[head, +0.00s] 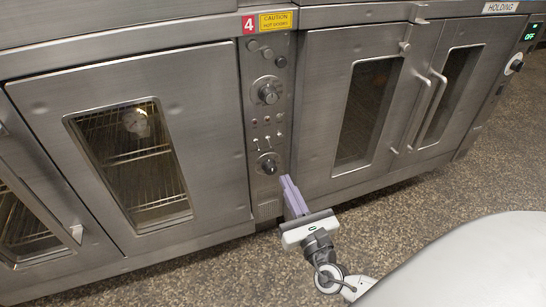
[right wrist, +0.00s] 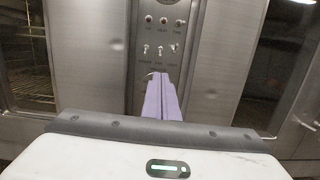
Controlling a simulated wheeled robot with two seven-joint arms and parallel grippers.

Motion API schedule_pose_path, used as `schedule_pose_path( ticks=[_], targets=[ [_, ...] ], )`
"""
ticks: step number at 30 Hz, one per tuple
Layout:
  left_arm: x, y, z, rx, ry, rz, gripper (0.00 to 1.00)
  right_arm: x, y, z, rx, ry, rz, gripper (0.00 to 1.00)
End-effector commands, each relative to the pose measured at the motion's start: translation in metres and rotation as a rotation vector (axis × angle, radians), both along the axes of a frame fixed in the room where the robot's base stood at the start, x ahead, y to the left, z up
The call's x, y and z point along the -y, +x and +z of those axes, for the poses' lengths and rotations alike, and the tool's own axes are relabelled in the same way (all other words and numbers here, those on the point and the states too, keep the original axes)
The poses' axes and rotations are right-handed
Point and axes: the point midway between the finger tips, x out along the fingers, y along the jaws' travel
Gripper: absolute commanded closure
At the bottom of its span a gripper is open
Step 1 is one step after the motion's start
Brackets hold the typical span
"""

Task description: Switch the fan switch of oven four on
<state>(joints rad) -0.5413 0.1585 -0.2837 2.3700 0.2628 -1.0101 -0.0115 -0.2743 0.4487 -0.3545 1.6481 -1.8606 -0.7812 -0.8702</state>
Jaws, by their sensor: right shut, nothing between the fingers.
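The control panel of oven four (head: 284,110) is a narrow steel strip under a red "4" sign. It carries a row of three small toggle switches, and the middle one (head: 267,138) also shows in the right wrist view (right wrist: 159,50). The labels are too small to read surely, and I cannot tell which way the levers point. My right gripper (head: 287,181) is shut and empty, its lilac fingers pointing at the panel. In the right wrist view its fingertips (right wrist: 160,78) appear just below the switch row; I see no contact. My left gripper is out of view.
An upper knob (head: 267,92) and a lower knob (head: 268,164) sit above and below the switches. Small indicator lights (right wrist: 163,20) form a row over them. Oven doors with windows (head: 130,160) flank the panel. A holding cabinet (head: 500,60) stands at right. The speckled floor (head: 410,215) is clear.

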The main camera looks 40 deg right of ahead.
Motion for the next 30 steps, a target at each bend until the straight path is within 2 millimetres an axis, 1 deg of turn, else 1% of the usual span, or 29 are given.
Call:
schedule_pose_path(
  ticks=[3, 11, 14, 17, 24, 27, 30],
  targets=[
    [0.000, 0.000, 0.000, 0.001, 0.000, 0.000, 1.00, -0.002, 0.001, -0.001, -0.003, -0.035, 0.011, 1.00],
    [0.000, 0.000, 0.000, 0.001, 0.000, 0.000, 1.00, -0.002, 0.001, 0.000, -0.001, -0.030, 0.010, 1.00],
    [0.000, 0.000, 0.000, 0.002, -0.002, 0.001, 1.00, 0.000, 0.007, 0.001, 0.000, -0.029, 0.008, 1.00],
    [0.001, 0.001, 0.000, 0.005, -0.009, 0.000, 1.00, 0.003, 0.019, 0.003, 0.002, -0.029, 0.008, 1.00],
    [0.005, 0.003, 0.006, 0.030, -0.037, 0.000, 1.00, 0.013, 0.062, 0.009, 0.002, -0.029, 0.007, 1.00],
    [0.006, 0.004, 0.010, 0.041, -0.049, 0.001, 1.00, 0.017, 0.077, 0.012, 0.002, -0.027, 0.007, 1.00],
    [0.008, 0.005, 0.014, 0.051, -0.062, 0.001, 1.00, 0.020, 0.088, 0.013, 0.001, -0.026, 0.007, 1.00]
  ],
)
